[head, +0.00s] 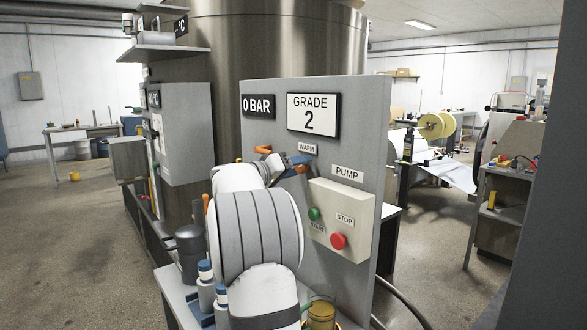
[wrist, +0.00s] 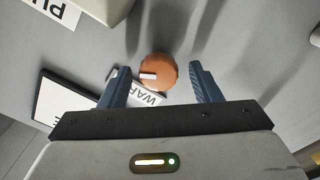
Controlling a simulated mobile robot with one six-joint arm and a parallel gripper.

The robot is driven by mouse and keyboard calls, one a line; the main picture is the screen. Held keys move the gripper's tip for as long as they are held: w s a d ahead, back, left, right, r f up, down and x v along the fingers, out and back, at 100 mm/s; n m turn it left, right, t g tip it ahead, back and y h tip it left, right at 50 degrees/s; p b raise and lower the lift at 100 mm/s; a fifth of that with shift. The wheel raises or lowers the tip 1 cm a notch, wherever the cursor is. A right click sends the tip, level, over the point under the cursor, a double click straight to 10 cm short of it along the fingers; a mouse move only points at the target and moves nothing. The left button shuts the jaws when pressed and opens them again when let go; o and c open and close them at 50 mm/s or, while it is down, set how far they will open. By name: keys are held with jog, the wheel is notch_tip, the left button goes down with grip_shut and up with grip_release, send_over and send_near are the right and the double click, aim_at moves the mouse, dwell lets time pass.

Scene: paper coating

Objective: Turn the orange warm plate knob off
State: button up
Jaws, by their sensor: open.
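The orange warm plate knob (wrist: 158,70) sits on the grey panel, with a white mark on its face, beside the partly covered WARM label (wrist: 148,95). In the head view a little of the knob (head: 302,169) shows below the WARM label (head: 307,149). My gripper (wrist: 165,70) is open, with one blue finger on either side of the knob. There are visible gaps between the fingers and the knob in the wrist view. In the head view my gripper (head: 298,160) is close to the panel, and my arm hides part of the panel.
A control box (head: 341,222) with a green START button (head: 314,214) and red STOP button (head: 338,241) juts from the panel at the lower right. A GRADE 2 sign (head: 314,115) hangs above. Bottles (head: 206,285) stand on the bench below my arm.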

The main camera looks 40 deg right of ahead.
jog(key=shift+c, duration=0.5)
jog(key=c, duration=0.9)
jog(key=shift+a+f, duration=0.1)
jog(key=shift+a, duration=0.05)
jog(key=shift+n, duration=0.3)
jog(key=n, duration=0.3)
jog(key=n+p, duration=0.1)
jog(key=n, duration=0.3)
jog(key=n+p, duration=0.1)
jog(key=n, duration=0.3)
jog(key=shift+r, duration=0.25)
jog(key=shift+n, duration=0.3)
